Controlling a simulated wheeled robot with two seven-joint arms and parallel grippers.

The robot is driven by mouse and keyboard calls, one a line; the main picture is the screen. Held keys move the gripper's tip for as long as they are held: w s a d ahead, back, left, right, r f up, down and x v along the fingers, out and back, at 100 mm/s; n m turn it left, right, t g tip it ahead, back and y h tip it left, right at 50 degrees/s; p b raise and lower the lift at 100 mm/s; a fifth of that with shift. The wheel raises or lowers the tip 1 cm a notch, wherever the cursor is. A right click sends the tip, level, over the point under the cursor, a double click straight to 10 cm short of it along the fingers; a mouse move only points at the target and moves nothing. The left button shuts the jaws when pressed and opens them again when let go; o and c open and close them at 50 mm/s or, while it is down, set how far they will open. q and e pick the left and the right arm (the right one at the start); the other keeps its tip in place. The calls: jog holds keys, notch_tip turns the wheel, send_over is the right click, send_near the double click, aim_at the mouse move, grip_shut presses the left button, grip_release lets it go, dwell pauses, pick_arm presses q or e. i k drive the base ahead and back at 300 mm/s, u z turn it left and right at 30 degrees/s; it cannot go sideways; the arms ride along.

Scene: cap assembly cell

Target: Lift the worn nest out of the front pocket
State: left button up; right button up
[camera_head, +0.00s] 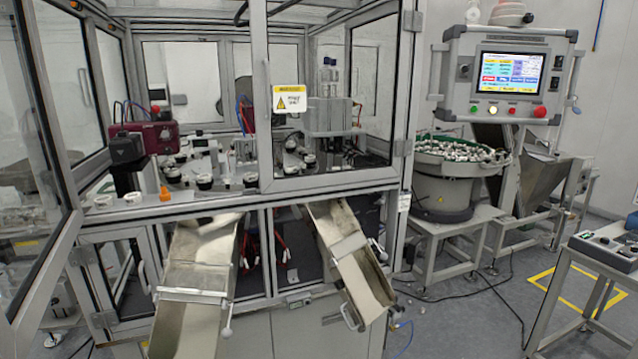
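Several small black-and-white nests sit on the dial inside the machine enclosure. The ones nearest the front are a nest at the left (205,182) and a nest at the right (250,181). I cannot tell which is worn, and pocket details are too small to see. Two white ring-shaped parts, a left ring (102,201) and a right ring (133,197), lie on the front-left ledge. Neither of my grippers is in view.
A glazed door (30,200) stands open at the left; a framed pane (330,95) covers the right front. Two metal chutes, left (200,265) and right (345,250), slope out below. An orange-capped item (165,194) stands on the ledge. A bowl feeder (450,185) stands right.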

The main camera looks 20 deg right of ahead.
aim_at(251, 177)
jog(key=z, duration=1.25)
jog(key=i, duration=2)
jog(key=u, duration=0.75)
